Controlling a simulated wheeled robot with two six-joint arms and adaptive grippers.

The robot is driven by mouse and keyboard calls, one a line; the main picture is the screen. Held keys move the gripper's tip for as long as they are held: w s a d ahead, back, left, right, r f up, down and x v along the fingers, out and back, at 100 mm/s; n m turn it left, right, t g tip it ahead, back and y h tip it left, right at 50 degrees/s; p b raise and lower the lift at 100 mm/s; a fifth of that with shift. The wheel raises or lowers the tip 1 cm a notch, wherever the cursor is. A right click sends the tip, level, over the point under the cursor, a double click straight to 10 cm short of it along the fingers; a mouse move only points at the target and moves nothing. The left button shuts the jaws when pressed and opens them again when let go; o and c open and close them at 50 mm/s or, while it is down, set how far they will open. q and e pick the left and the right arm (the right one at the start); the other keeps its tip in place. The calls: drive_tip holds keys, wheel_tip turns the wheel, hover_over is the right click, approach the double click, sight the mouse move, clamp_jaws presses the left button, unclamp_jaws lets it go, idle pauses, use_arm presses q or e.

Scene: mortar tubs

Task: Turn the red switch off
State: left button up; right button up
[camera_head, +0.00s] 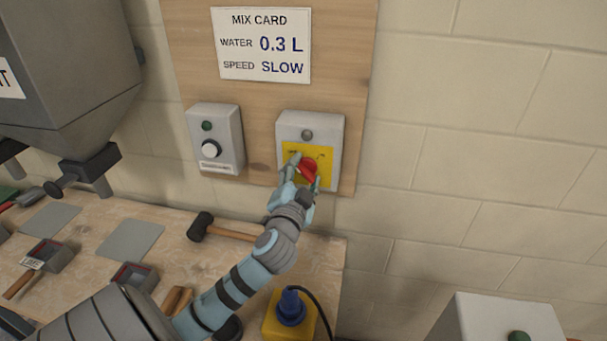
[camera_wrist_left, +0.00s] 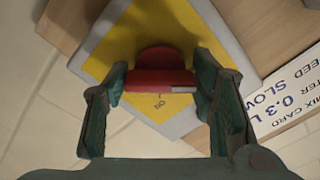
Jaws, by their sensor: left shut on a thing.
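The red switch (camera_head: 308,169) is a knob on a yellow plate (camera_head: 325,157) on the front of a grey box (camera_head: 337,128), fixed to the wooden board. My left gripper (camera_head: 304,174) is at the switch with its fingers on either side of it. In the left wrist view the red switch (camera_wrist_left: 160,80) sits between the two fingertips of the left gripper (camera_wrist_left: 160,88), which are shut on it. Small lettering shows on the yellow plate beside the knob. A round lamp (camera_head: 307,135) above the switch looks dull grey. My right gripper is not in view.
Another grey box (camera_head: 216,138) with a white knob is left of the switch box. A mix card (camera_head: 262,44) hangs above. A mallet (camera_head: 222,229), trowels and a yellow block with a blue plug (camera_head: 290,307) are on the bench below. A grey hopper (camera_head: 65,60) fills the upper left.

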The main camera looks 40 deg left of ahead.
use_arm(q)
drive_tip(key=shift+f, duration=0.3)
drive_tip(key=o, duration=1.1)
drive_tip(key=shift+o, duration=0.3)
drive_tip(key=shift+s+r, duration=0.1)
drive_tip(key=shift+r, duration=0.05)
drive_tip(key=v, duration=1.2)
drive_tip(key=shift+r, duration=0.1)
